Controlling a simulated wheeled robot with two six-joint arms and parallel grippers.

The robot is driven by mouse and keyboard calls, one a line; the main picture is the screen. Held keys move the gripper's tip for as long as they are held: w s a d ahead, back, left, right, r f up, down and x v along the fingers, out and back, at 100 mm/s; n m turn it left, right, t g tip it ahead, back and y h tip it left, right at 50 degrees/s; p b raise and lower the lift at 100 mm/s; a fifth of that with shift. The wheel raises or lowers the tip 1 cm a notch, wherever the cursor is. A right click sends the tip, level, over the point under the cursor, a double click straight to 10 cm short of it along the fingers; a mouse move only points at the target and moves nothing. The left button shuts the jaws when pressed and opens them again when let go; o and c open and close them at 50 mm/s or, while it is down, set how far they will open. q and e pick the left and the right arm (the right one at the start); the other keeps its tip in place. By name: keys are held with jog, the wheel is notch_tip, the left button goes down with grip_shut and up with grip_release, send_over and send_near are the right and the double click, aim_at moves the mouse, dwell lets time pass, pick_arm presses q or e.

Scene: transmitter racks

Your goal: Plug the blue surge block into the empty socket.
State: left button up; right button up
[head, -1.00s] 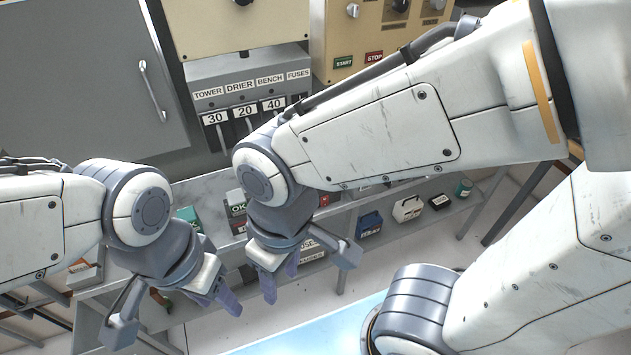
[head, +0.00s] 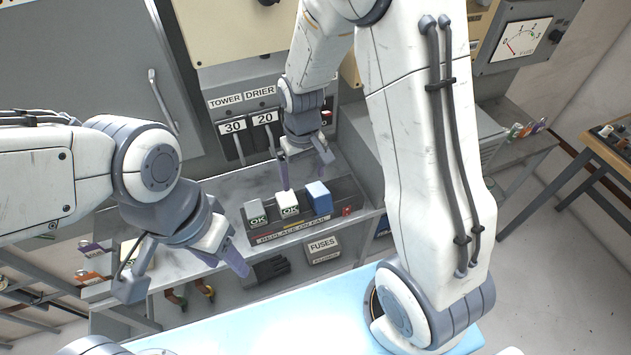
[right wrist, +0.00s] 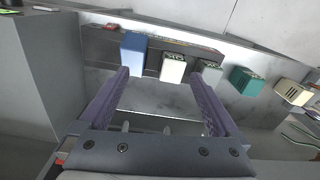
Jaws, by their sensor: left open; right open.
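A blue block (head: 318,197) stands at the right of a dark rack on the bench, beside a white OK block (head: 288,203) and a grey OK block (head: 256,212). The rack's front label (head: 292,231) reads REPLACE ON FAIL. In the right wrist view the blue block (right wrist: 132,54) is at the upper left, beyond the fingertips. My right gripper (head: 305,170) is open and empty above and behind the blocks. My left gripper (head: 230,252) is open and empty, in front of the bench at left. I cannot make out an empty socket.
A teal block (right wrist: 246,81) and a beige block (right wrist: 292,92) stand beyond the grey one in the right wrist view. A FUSES box (head: 323,247) is on the lower shelf.

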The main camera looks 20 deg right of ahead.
jog(key=m, duration=0.1)
send_over(320, 192)
notch_tip(320, 192, down, 4)
jog(key=shift+s+a+f+p, duration=0.1)
jog(key=shift+f+p, duration=0.1)
jog(key=shift+p, duration=0.15)
notch_tip(320, 192, down, 4)
jog(key=shift+f+p, duration=0.25)
jog(key=shift+p, duration=0.25)
jog(key=shift+f+p, duration=1.15)
jog(key=shift+f, duration=1.8)
jog(key=shift+c, duration=0.3)
grip_shut()
